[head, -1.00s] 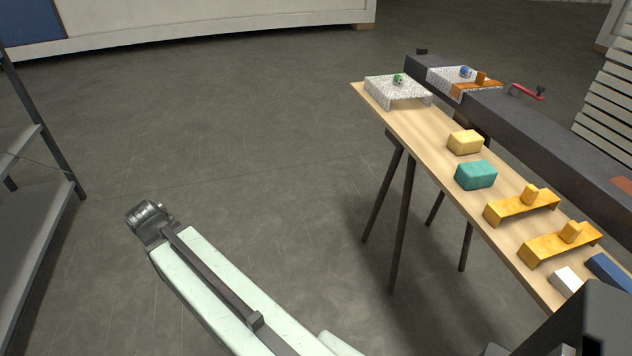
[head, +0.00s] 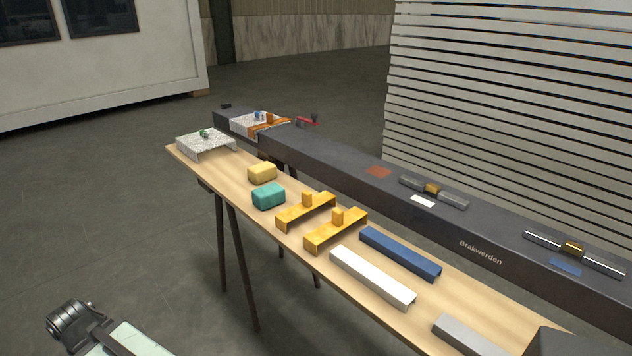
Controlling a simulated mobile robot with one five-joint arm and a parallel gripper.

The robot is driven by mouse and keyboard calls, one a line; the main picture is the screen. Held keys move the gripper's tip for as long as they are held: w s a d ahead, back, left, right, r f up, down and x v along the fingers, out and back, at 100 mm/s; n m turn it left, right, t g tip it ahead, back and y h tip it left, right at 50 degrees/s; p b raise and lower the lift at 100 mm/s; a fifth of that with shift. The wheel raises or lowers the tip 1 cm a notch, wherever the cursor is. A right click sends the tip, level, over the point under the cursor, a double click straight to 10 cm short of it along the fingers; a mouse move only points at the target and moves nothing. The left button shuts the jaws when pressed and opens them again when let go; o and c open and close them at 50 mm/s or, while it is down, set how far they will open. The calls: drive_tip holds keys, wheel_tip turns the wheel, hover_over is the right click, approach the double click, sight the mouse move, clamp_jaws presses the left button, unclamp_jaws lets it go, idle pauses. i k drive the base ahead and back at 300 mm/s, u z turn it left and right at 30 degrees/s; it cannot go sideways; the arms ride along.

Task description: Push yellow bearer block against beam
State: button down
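A pale yellow block (head: 262,174) with rounded edges lies on the wooden trestle table (head: 232,188), toward its far end. The long dark grey beam (head: 330,163) runs along the table's right side, behind the block. A gap of bare wood shows between the block and the beam, so they look apart. I see part of my mint-green arm with a dark joint at the lower left, well away from the block. My gripper cannot be made out.
A teal block (head: 268,196) lies just in front of the yellow one. Two orange brackets (head: 306,211), a blue bar (head: 400,253), a white bar (head: 372,276) and a grey bar (head: 467,335) lie nearer. A patterned white stand (head: 207,143) is at the far end.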

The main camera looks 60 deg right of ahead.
sight(263, 172)
drive_tip(key=u, duration=0.3)
drive_tip(key=k, duration=0.2)
drive_tip(key=z, duration=0.35)
drive_tip(key=i, duration=1.7)
drive_tip(key=z, duration=0.6)
